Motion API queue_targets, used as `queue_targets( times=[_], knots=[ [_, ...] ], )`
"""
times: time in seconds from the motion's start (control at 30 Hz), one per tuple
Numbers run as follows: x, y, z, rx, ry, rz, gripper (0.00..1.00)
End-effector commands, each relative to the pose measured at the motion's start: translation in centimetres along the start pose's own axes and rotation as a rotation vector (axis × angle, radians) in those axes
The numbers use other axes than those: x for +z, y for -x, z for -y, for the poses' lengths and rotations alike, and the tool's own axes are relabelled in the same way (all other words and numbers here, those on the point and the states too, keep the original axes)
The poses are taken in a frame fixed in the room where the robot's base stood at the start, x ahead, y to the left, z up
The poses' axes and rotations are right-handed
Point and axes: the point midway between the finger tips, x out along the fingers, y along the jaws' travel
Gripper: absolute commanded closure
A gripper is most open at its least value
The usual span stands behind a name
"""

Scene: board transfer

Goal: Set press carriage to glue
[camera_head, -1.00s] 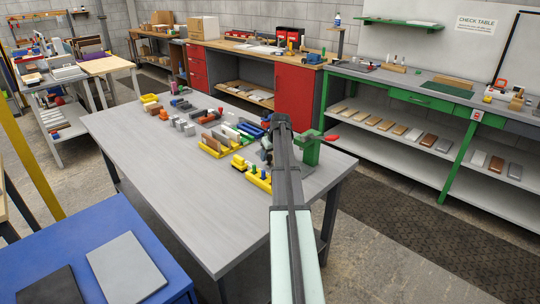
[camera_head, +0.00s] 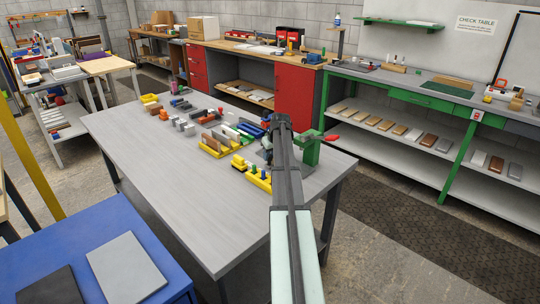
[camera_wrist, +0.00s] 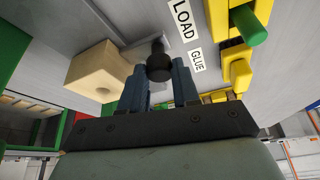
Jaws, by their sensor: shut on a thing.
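My gripper (camera_wrist: 158,82) is shut on a small black knob (camera_wrist: 159,68), with a blue finger on each side of it. The knob stands on the grey surface beside the printed LOAD label (camera_wrist: 183,19) and GLUE label (camera_wrist: 196,60). I cannot tell which label it lines up with. The carriage under the knob is not clearly seen. A pale wooden block (camera_wrist: 98,72) with a hole sits left of the knob. In the head view, the green press (camera_head: 309,152) with a red handle (camera_head: 332,138) stands at the table's right end; my arm hides the gripper and knob there.
Yellow holders with a green peg (camera_wrist: 256,35) stand close right of the labels in the wrist view. Several bins and blocks line the far side of the grey table (camera_head: 190,215). Its near left part is clear. A blue table (camera_head: 95,232) stands in front.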

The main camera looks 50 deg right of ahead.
Motion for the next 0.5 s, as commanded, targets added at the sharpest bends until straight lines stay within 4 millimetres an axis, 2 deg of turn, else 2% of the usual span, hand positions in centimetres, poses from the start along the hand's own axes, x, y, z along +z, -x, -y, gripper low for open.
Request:
queue_targets(
  times=[0.17,0.27,0.37,0.5],
  knots=[
    [-0.1,0.0,0.0,0.0,0.0,0.0,1.0],
    [-0.8,-0.3,0.1,0.0,0.001,0.0,1.0],
    [-2.4,-1.0,0.5,0.0,0.002,0.0,1.0],
    [-5.5,-2.2,1.3,-0.001,0.003,0.001,1.0]
  ],
)
